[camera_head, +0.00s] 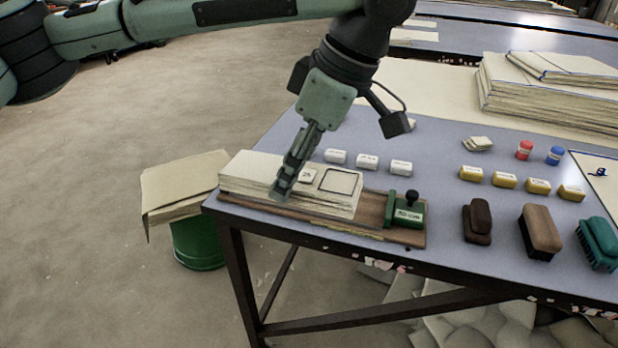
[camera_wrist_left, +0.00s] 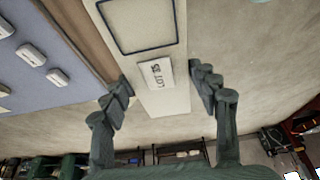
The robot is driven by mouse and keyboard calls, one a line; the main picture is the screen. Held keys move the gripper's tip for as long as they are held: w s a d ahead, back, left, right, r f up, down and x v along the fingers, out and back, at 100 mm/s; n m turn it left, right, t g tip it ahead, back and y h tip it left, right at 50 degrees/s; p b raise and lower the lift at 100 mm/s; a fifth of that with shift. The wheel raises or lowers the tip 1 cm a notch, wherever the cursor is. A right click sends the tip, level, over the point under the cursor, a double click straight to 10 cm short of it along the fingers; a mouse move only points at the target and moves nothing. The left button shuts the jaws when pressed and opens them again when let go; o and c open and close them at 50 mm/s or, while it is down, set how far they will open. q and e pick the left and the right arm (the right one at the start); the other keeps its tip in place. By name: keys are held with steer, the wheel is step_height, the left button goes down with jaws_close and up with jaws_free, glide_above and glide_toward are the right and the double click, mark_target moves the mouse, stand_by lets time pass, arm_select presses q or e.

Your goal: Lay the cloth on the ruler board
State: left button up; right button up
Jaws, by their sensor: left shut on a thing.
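A cream cloth (camera_head: 250,170), a thick folded stack, lies on a long brown wooden board (camera_head: 375,228) at the table's near left corner. Its top bears a small printed label and a dark square outline, both also seen on the cloth (camera_wrist_left: 165,103) in the left wrist view. My left gripper (camera_head: 281,190) points down at the stack, near the label. Ruler marks on the board are too small to read. My right gripper is not in view.
A green block with a black knob (camera_head: 405,212) stands at the board's right end. White labelled blocks (camera_head: 367,161) sit behind. Brushes (camera_head: 540,232), yellow blocks (camera_head: 505,180) and a tall cloth stack (camera_head: 535,100) are to the right. A green bin (camera_head: 198,245) stands left of the table.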

arm_select(q)
steer(key=w+f, duration=0.2)
steer(key=w, duration=0.1)
steer(key=w+d+f, duration=0.1)
steer(key=w+f, duration=0.1)
steer(key=w, duration=0.2)
steer(key=w+d+f, duration=0.1)
steer(key=w+f, duration=0.1)
steer(key=w, duration=0.2)
steer(key=shift+d+f, duration=0.2)
steer(key=shift+f, duration=0.05)
steer(key=shift+w+f, duration=0.2)
steer(key=shift+f, duration=1.95)
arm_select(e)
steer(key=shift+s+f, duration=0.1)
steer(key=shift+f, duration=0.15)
arm_select(q)
steer(key=shift+f, duration=0.1)
steer(key=o, duration=1.2)
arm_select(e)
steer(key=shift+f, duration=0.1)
arm_select(q)
steer(key=v, duration=1.2)
steer(key=shift+s, duration=0.1)
